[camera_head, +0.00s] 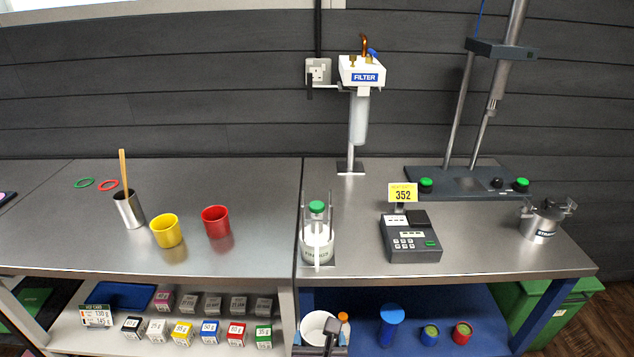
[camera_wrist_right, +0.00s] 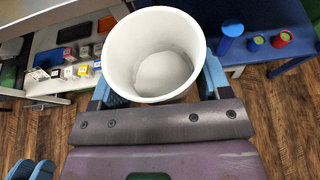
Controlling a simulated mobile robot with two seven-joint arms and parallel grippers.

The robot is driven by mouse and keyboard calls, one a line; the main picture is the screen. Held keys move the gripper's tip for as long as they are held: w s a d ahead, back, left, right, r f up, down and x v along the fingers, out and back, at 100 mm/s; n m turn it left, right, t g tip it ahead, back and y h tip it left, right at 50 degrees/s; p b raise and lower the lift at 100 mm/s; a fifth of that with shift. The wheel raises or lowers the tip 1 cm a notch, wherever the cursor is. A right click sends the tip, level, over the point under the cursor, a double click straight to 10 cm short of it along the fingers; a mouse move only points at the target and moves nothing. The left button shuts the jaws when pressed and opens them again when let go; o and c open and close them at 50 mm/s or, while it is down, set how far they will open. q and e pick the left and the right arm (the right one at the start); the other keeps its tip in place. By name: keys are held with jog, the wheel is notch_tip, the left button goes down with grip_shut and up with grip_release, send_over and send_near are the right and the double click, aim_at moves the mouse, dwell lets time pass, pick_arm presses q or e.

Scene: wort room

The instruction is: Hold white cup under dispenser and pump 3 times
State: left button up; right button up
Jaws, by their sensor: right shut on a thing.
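The white cup (camera_head: 316,328) is at the bottom centre of the head view, in front of the counter's front edge and below its top. My right gripper (camera_head: 328,345) is shut on it. In the right wrist view the white cup (camera_wrist_right: 155,55) is upright and looks empty, held between the blue fingers of my right gripper (camera_wrist_right: 157,88). The dispenser (camera_head: 317,240), with a green pump top and a white spout facing front, stands on the steel counter near its front edge, above and behind the cup.
A yellow cup (camera_head: 167,231), a red cup (camera_head: 216,222) and a steel cup with a stick (camera_head: 129,210) stand left. A grey device (camera_head: 411,240) and a steel pot (camera_head: 543,222) stand right. Shelves below hold small boxes (camera_head: 182,333) and a blue bottle (camera_head: 390,325).

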aim_at(316, 316)
jog(key=shift+a, duration=0.35)
jog(key=shift+w+r+p, duration=0.2)
jog(key=shift+w+p, duration=0.1)
jog(key=shift+p, duration=0.05)
jog(key=shift+w+d+r+p, duration=0.1)
jog(key=shift+w+r+p, duration=0.15)
jog(key=shift+w, duration=0.2)
jog(key=shift+w+r+p, duration=0.1)
jog(key=shift+w+p, duration=0.2)
jog(key=shift+w, duration=0.15)
jog(key=shift+w+r+p, duration=0.3)
jog(key=shift+w+p, duration=0.1)
jog(key=shift+w, duration=0.2)
jog(key=shift+w+r+p, duration=0.25)
jog(key=shift+w+p, duration=0.1)
jog(key=shift+w, duration=0.2)
pick_arm(q)
jog(key=shift+s+r, duration=0.1)
jog(key=shift+r, duration=1.75)
pick_arm(e)
jog(key=shift+w+f, duration=0.2)
jog(key=shift+w, duration=2.4)
pick_arm(q)
jog(key=shift+c, duration=0.3)
